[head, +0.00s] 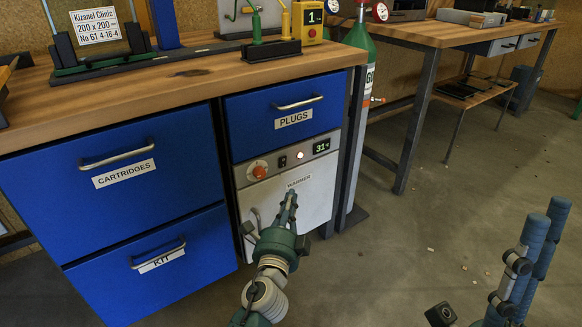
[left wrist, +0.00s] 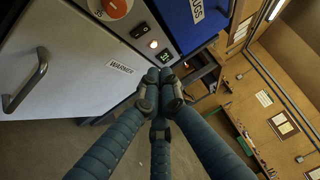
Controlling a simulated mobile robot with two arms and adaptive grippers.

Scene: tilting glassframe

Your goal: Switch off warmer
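The warmer (head: 304,196) is a white-fronted unit under the plugs drawer. Its panel has an orange dial (head: 259,171), a black switch (head: 282,161), a glowing lamp (head: 300,155) and a lit display (head: 321,146) reading about 31. In the left wrist view the switch (left wrist: 140,30) and glowing lamp (left wrist: 152,43) lie above the fingertips. My left gripper (head: 290,197) is before the warmer door, below the panel; its fingers are together and empty (left wrist: 160,85). No contact with the switch shows. My right gripper (head: 496,264) is at lower right, fingers apart, empty.
The warmer's door handle (head: 254,225) is left of my left gripper. Blue drawers (head: 120,180) fill the bench's left. A green gas cylinder (head: 360,75) stands right of the warmer. A second workbench (head: 450,32) is behind right. Open floor (head: 400,235) lies between.

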